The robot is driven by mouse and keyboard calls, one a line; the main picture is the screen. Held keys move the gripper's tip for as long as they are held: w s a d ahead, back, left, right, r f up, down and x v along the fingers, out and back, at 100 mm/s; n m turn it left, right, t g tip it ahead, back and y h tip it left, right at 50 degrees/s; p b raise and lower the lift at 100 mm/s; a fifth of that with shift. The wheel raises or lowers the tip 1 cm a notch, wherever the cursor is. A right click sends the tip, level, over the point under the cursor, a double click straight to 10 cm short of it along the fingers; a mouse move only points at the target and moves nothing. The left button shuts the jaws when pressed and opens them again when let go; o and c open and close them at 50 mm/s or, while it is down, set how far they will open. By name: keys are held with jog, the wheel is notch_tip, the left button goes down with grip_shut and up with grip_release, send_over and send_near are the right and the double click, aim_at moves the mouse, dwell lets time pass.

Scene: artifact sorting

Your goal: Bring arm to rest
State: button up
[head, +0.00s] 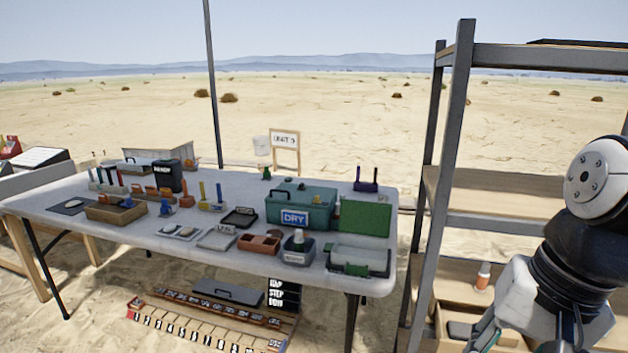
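My arm (590,235) stands folded at the right edge, in front of the metal shelf. My gripper (484,335) points down at the bottom edge of the picture. Only a grey part of it shows, and its fingertips are cut off, so I cannot tell whether it is open or holds anything. The white table (205,258) stands to the left, apart from the arm. On it are a green box labelled DRY (300,207), a green panel (366,217), a clear tray with a green latch (358,258) and a wooden tray (115,212).
The shelf rack (455,150) rises close to my arm. Its lower level holds a white bottle with an orange band (483,277) and a wooden bin (450,315). A long marked rack (205,322) lies under the table. Open sand lies beyond the table.

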jog(key=s+a+r+n+h, duration=0.1)
jog(key=s+n+h, duration=0.1)
jog(key=s+n, duration=0.65)
notch_tip(320, 180, up, 17)
jog(key=s+m+t+p, duration=0.2)
jog(key=p, duration=1.3)
jog(key=shift+a+t, duration=0.15)
jog(key=shift+t, duration=0.25)
jog(key=shift+m, duration=0.25)
